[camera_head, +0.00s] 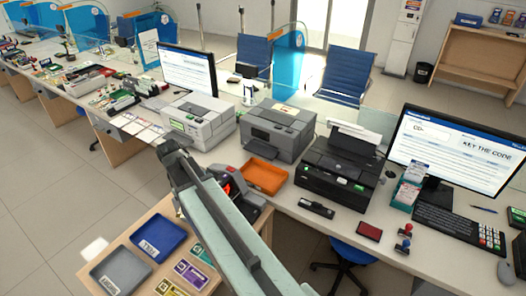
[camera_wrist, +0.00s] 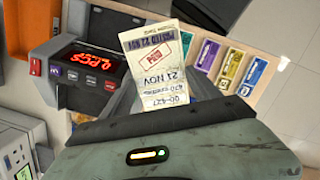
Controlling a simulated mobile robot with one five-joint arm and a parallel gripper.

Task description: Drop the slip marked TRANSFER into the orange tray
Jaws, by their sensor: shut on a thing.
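My gripper (camera_wrist: 168,98) is shut on a pale paper slip (camera_wrist: 158,62) in the wrist view. The slip sticks out past the fingers, with upside-down print and a red stamp; its dates include 21 NOV. I cannot read TRANSFER on it. The orange tray (camera_head: 264,177) sits on the counter in the head view, in front of a grey printer, and looks empty. An orange surface at the wrist view's upper left looks like that tray (camera_wrist: 14,62), apart from the slip. In the head view my arm hides the slip and the fingertips.
A counting machine (camera_head: 226,187) with a red display (camera_wrist: 90,61) stands beside the slip. A side table holds a blue tray (camera_head: 159,238), a grey tray (camera_head: 121,271) and several coloured labelled pieces (camera_head: 190,273). Printers (camera_head: 280,130) line the counter behind the orange tray.

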